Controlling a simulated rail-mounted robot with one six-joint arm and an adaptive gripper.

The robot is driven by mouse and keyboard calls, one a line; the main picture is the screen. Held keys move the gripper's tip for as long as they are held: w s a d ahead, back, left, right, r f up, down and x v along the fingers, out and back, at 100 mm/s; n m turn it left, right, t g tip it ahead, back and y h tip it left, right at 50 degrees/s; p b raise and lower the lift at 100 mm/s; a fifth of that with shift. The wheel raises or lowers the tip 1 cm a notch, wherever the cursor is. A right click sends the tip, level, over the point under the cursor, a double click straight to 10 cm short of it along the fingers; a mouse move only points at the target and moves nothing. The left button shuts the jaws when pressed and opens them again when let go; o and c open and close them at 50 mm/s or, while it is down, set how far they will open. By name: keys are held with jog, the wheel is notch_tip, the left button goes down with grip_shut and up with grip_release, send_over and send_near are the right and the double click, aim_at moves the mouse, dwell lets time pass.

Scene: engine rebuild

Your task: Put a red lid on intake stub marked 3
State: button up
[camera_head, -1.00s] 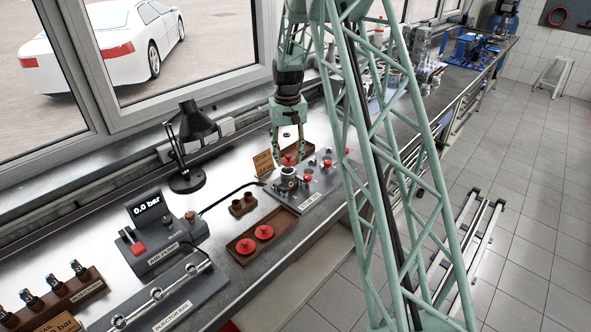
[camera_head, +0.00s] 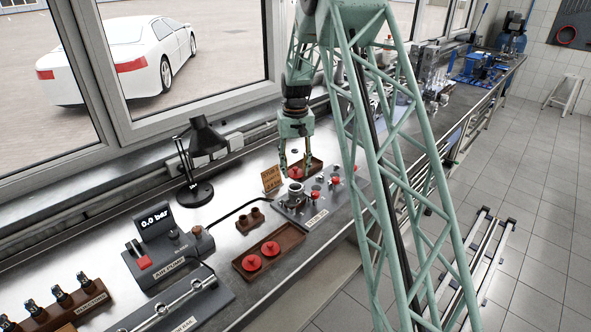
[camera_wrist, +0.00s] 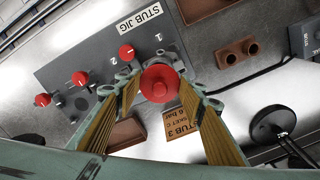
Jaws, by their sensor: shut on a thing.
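My gripper (camera_head: 295,171) is shut on a red lid (camera_wrist: 160,83), a round disc with a raised knob between my two fingers in the wrist view. In the head view the lid (camera_head: 296,173) is above the near left end of the grey stub jig (camera_head: 316,218), over an upright metal stub (camera_head: 295,188). In the wrist view the lid covers much of that end of the jig (camera_wrist: 70,55), so the gap below it and any contact cannot be told. A card reading "STUB 3" (camera_wrist: 182,125) stands beside the jig.
Several other red-topped parts (camera_wrist: 126,52) stand along the jig. A brown tray (camera_head: 243,264) with two red lids lies in front. A small brown block (camera_head: 250,221), the air pump (camera_head: 168,258) and a black lamp (camera_head: 205,140) are to the left.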

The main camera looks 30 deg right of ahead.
jog(key=shift+f+b, duration=0.7)
jog(key=shift+f, duration=1.4)
jog(key=shift+f+b, duration=0.9)
jog(key=shift+f, duration=0.15)
dwell(2.8)
jog(key=o, duration=0.7)
jog(key=shift+o, duration=0.2)
jog(key=shift+r, duration=0.1)
jog(key=shift+r+p, duration=1.45)
jog(key=shift+r, duration=2.2)
